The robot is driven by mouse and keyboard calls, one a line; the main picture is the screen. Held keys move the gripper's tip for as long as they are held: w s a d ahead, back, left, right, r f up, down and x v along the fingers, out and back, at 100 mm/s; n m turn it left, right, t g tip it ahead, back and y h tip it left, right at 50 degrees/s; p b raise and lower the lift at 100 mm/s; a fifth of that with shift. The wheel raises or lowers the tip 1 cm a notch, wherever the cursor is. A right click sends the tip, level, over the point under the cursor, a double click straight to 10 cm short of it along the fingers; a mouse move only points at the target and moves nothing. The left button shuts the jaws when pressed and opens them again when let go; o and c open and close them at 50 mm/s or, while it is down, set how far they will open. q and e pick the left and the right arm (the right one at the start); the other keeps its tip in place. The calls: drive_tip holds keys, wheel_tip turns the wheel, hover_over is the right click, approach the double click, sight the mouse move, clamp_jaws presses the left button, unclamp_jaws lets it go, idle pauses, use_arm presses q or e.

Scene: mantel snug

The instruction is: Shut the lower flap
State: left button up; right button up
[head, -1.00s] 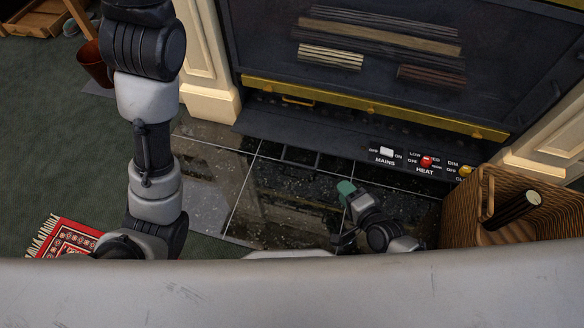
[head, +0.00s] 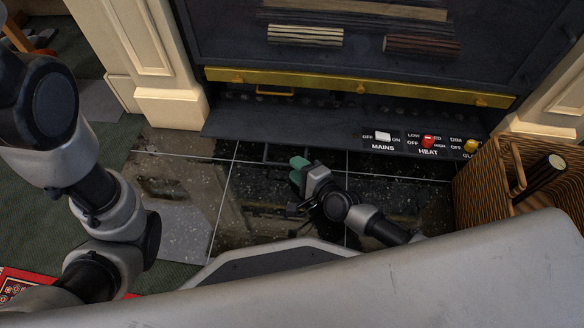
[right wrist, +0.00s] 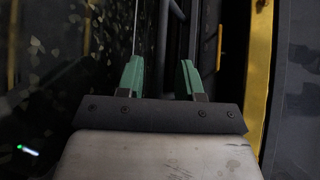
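The lower flap (head: 270,123) shows as a dark strip along the bottom of the fireplace, below the brass rail (head: 350,86). It seems to lean outward from the front, with a dark gap behind it; its exact angle is hard to tell. My right gripper (head: 300,170) is low over the glossy black hearth, in front of the flap and apart from it. In the right wrist view its two green fingers (right wrist: 160,78) are spread with nothing between them. My left arm is at the left of the head view; its gripper is out of view.
White, red and yellow switches (head: 428,141) sit at the flap's right. A wicker basket (head: 480,180) with a log stands at the right of the hearth (head: 180,180). Cream pillars (head: 165,60) flank the fireplace.

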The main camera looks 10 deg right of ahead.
drive_tip(key=shift+x, duration=1.25)
clamp_jaws()
